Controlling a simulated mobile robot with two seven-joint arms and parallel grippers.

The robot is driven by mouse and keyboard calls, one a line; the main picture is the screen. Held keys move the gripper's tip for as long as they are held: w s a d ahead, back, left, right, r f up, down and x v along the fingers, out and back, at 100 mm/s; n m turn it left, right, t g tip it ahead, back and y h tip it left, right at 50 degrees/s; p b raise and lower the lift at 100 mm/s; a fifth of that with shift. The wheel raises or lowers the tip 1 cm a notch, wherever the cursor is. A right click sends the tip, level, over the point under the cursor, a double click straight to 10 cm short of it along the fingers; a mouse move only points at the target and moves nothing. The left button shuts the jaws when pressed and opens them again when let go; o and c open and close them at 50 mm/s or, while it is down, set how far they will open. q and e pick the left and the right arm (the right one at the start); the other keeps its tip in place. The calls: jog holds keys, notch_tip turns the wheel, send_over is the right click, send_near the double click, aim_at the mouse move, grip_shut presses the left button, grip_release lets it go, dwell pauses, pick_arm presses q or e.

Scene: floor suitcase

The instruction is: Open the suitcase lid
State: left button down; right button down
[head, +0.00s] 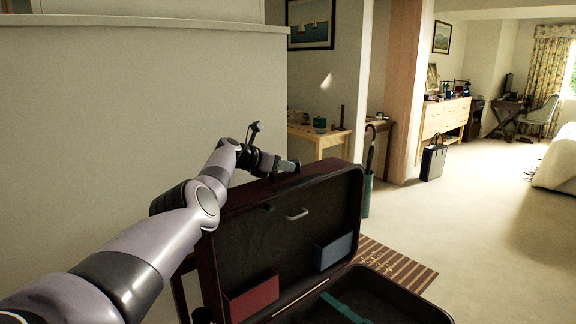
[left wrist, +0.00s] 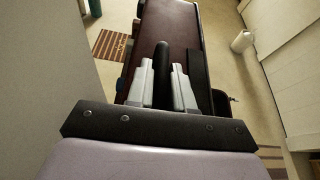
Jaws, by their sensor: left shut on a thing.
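The suitcase lid (head: 250,238) stands raised, about upright, with its dark lining facing me; its dark red outer side shows in the left wrist view (left wrist: 178,20). The suitcase base (head: 390,298) lies open in front of it, cut off by the lower edge of the picture. My left gripper (head: 287,166) is at the top edge of the lid. In the left wrist view its two grey fingers (left wrist: 161,85) are shut on a dark, handle-like piece (left wrist: 163,70) at the lid's edge. My right gripper is not in view.
A striped rug (head: 395,268) lies behind the suitcase. A green umbrella holder (head: 367,192) stands just beyond the lid, and a black bag (head: 433,163) farther off. A plain wall (head: 130,120) is close on the left. The carpet at right is clear.

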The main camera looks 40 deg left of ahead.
aim_at(264, 182)
pick_arm(q)
jog(key=shift+a, duration=0.2)
dwell(0.4)
jog(key=c, duration=1.4)
grip_release()
jog(key=shift+s+a+r+p, duration=0.2)
jog(key=shift+s+p, duration=0.25)
jog(key=shift+p, duration=0.2)
jog(key=shift+s+r+p, duration=0.25)
jog(key=shift+s+p, duration=0.2)
jog(key=shift+s, duration=0.15)
jog(key=shift+v, duration=2.35)
jog(key=shift+f, duration=0.1)
jog(key=shift+s, duration=0.1)
